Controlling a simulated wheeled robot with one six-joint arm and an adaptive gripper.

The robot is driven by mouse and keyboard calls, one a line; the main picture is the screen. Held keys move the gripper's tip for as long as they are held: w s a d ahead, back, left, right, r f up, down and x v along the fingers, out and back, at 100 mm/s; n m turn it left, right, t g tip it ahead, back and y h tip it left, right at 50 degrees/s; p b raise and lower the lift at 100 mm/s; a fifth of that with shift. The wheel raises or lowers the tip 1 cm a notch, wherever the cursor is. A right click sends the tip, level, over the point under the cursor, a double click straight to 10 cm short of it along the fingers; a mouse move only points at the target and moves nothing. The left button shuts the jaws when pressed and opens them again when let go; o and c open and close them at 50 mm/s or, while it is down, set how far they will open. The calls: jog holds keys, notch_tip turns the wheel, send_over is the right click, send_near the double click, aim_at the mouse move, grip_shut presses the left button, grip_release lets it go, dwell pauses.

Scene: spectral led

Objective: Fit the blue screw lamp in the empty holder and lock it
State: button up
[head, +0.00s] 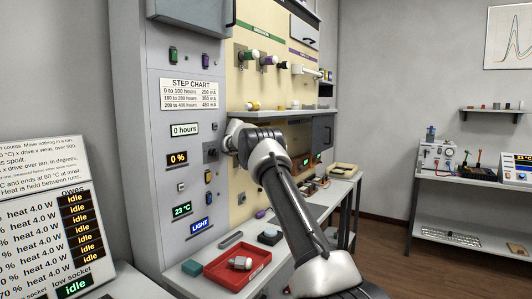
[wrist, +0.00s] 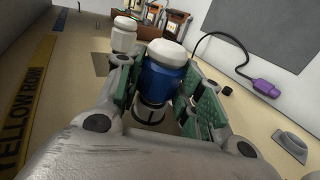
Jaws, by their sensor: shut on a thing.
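The blue screw lamp (wrist: 163,78), with a white domed top, stands between the green-padded fingers of my gripper (wrist: 158,92) in the wrist view. The fingers are shut on its blue body. A grey and dark ring (wrist: 150,113) shows below the blue part; I cannot tell whether it is the lamp's base or a holder, or whether the lamp is seated. In the head view my arm reaches to the cream panel (head: 243,207), and its wrist hides the fingers and the blue lamp. No empty holder can be made out for certain.
A white lamp (wrist: 124,35) stands just beyond the held one, near the YELLOW ROW strip (wrist: 30,112). A purple plug (wrist: 267,88) on a black cable lies right. In the head view, a red tray (head: 222,279) holds a white-and-grey lamp (head: 240,263). Other lamps project from the panel above my arm.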

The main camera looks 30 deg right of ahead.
jog(key=shift+w+a, duration=0.1)
jog(key=shift+a, duration=0.1)
dwell(0.7)
jog(key=o, duration=1)
jog(key=shift+w+f, duration=0.1)
jog(key=shift+o, duration=0.4)
jog(key=shift+d, duration=0.15)
